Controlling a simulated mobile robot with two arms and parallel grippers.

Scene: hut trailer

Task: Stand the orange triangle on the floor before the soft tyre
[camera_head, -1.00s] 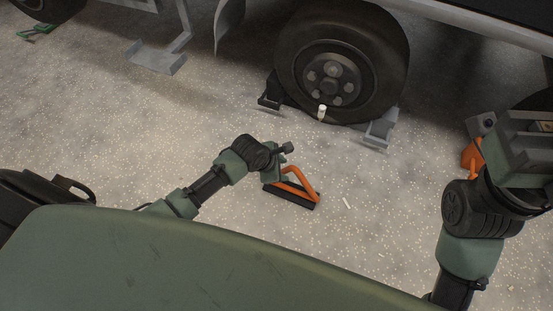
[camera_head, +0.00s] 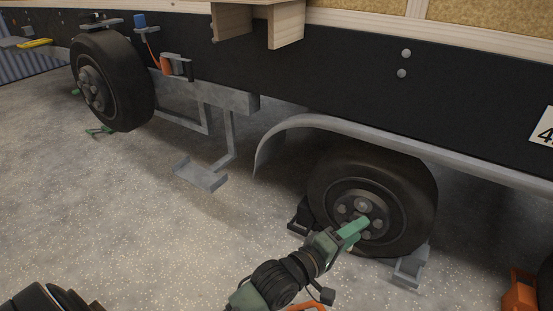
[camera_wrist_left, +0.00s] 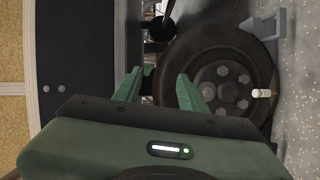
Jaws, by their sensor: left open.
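The orange triangle (camera_head: 306,307) shows only as a thin orange strip at the bottom edge of the head view, beside my left forearm; the rest is out of frame. My left gripper (camera_head: 353,233) is open, above the floor in front of the right-hand tyre (camera_head: 330,180). Its green fingers overlap the wheel hub in this view. In the left wrist view, the gripper (camera_wrist_left: 158,88) has its fingers apart with nothing between them, and the tyre (camera_wrist_left: 262,65) lies beyond. A small pale piece (camera_wrist_left: 263,93) shows by the hub. My right gripper is out of view.
Grey chocks (camera_head: 411,265) and a dark one sit at the tyre's sides. A grey step (camera_head: 200,175) hangs left of it. Another wheel (camera_head: 112,82) stands at far left. An orange object (camera_head: 520,291) is at lower right. Floor at left is open.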

